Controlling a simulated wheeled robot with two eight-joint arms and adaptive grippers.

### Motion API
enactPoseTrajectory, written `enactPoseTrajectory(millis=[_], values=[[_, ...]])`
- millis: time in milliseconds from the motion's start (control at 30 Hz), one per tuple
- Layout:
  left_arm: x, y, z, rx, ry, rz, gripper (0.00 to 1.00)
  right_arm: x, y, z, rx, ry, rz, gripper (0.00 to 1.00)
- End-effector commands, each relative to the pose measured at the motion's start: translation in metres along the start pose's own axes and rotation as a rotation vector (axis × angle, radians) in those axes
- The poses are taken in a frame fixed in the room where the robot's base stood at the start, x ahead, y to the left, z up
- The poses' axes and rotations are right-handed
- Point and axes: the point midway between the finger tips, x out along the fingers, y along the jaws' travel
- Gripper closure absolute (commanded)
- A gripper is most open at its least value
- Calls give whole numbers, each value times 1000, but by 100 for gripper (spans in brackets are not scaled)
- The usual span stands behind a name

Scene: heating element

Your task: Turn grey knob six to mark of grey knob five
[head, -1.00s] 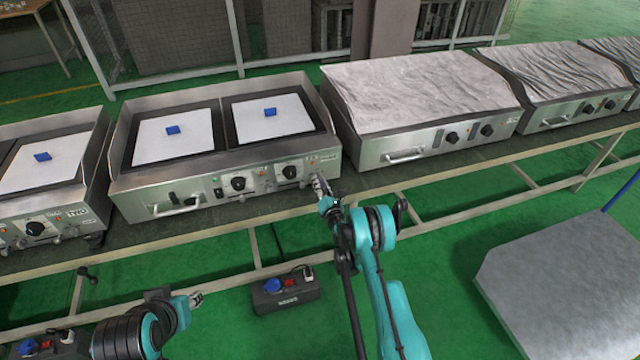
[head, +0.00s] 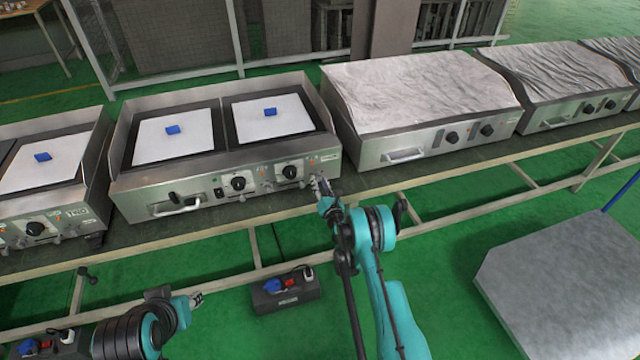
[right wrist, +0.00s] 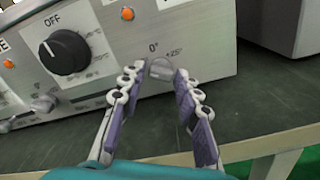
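A steel griddle (head: 235,183) stands on the long bench with black and small grey knobs on its front panel. The right gripper also shows at the griddle's right front corner in the head view (head: 320,185). Another grey knob (right wrist: 43,104) is further left. No knob numbers are readable. My left gripper (head: 197,299) hangs low, away from the bench.
A black knob (right wrist: 65,52) marked "OFF" and an orange lamp (right wrist: 127,13) are close to the right gripper. The dark bench top (right wrist: 255,100) lies just below. A covered griddle (head: 425,105) stands to the right. A dark socket box (head: 286,290) is below the bench.

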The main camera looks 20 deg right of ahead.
Motion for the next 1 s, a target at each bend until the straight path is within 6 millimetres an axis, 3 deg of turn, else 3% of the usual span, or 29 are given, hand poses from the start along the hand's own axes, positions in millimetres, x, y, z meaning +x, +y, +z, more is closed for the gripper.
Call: enactPoseTrajectory(millis=[433, 800, 1000], values=[[0, 0, 0, 0, 0, 0, 67, 1, 4, 8, 2, -1, -2, 53], [0, 0, 0, 0, 0, 0, 67, 0, 37, 67, 1, -1, -1, 53], [0, 0, 0, 0, 0, 0, 67, 0, 47, 85, 1, 0, -1, 53]])
